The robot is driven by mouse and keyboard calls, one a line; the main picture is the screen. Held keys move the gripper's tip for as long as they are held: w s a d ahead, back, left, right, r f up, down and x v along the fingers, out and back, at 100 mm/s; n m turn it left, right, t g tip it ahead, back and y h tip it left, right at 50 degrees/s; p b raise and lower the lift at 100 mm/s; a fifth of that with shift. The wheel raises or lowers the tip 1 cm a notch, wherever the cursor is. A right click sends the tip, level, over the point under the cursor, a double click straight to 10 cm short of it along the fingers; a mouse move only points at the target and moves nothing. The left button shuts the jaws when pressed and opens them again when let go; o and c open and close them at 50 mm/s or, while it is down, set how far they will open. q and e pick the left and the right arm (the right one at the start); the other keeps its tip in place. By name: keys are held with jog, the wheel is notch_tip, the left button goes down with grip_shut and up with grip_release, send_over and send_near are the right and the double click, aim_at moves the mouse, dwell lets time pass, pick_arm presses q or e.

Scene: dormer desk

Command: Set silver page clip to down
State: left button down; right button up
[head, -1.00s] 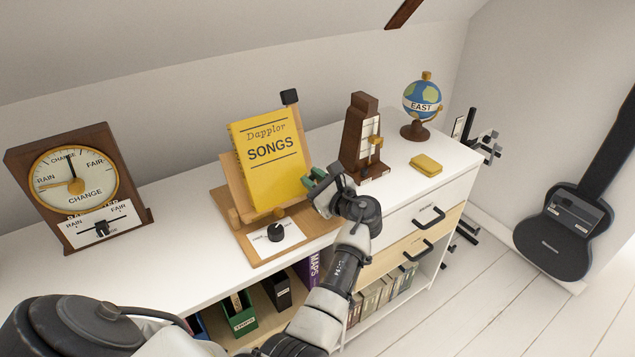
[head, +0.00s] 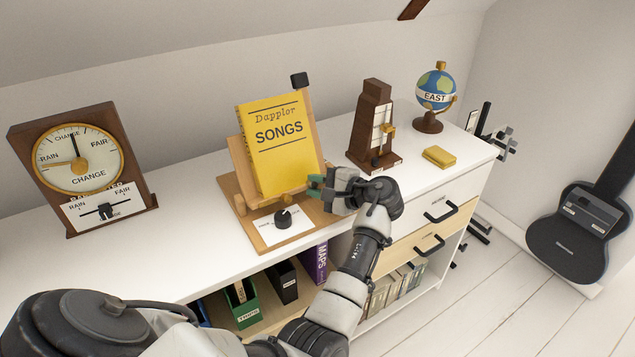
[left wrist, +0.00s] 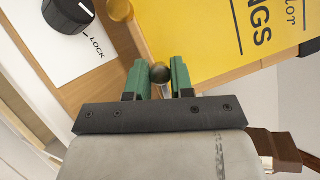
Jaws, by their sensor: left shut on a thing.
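The songbook leans on a wooden stand (head: 240,160). A brass ball-shaped part (left wrist: 120,10) sits farther left along the ledge. My right gripper is not in view.
A black knob (head: 283,218) on a white plate marked LOCK is in front of the book. A metronome-like wooden tower (head: 370,110), a yellow block (head: 439,156) and a globe (head: 436,90) stand to the right. A barometer (head: 80,165) stands left, with clear white top between.

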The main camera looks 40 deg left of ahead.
pick_arm(q)
jog(key=shift+s+d+f+n+h, duration=0.15)
jog(key=shift+f+n+h, duration=0.25)
jog(key=shift+n, duration=0.6)
jog(key=c, duration=1)
grip_release()
